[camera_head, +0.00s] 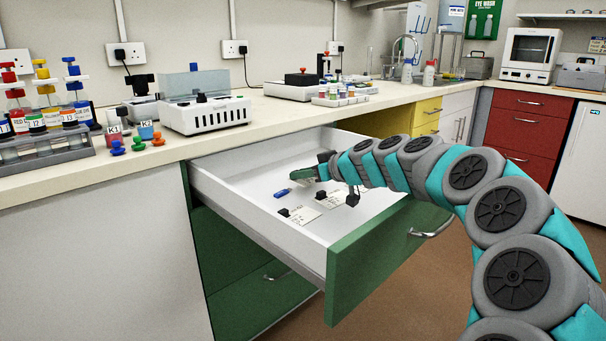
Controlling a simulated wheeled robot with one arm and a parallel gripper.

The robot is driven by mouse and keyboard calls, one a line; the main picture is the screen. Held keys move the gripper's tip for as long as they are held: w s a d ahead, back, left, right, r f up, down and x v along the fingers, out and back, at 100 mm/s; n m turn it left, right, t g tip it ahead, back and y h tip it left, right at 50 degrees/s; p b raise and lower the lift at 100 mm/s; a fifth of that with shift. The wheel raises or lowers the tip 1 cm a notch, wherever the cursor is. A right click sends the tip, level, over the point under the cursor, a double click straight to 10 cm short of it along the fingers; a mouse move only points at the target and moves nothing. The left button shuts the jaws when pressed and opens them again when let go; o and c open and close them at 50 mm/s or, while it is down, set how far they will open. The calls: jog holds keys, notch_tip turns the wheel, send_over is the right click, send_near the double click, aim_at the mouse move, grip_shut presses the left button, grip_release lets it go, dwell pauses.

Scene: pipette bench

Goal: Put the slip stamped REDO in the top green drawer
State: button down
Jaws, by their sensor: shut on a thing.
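The top green drawer (385,258) is pulled wide open, with a white inside. My gripper (322,172) is small and partly hidden by my arm, over the far part of the drawer. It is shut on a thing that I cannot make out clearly. Two pale slips with black clips lie on the drawer floor, one nearer (304,216) and one farther right (335,201). Their stamps are too small to read, so I cannot tell which says REDO. A small dark piece (352,198) shows just below my arm; I cannot tell what it is.
A small blue object (282,193) lies in the drawer. A lower green drawer (270,285) is below. The counter (275,113) holds bottles (45,85), coloured stoppers (138,143) and a white instrument (207,114). Yellow drawers (427,113) and red drawers (525,125) stand farther back.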

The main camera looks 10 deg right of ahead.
jog(key=shift+f+b, duration=0.6)
jog(key=shift+b, duration=0.2)
jog(key=c, duration=0.7)
grip_release()
jog(key=shift+f, duration=0.2)
jog(key=shift+a+r+p, duration=0.1)
jog(key=shift+r+p, duration=0.5)
jog(key=shift+p, duration=0.25)
jog(key=b+v, duration=0.1)
jog(key=v, duration=1.1)
jog(key=shift+r, duration=0.15)
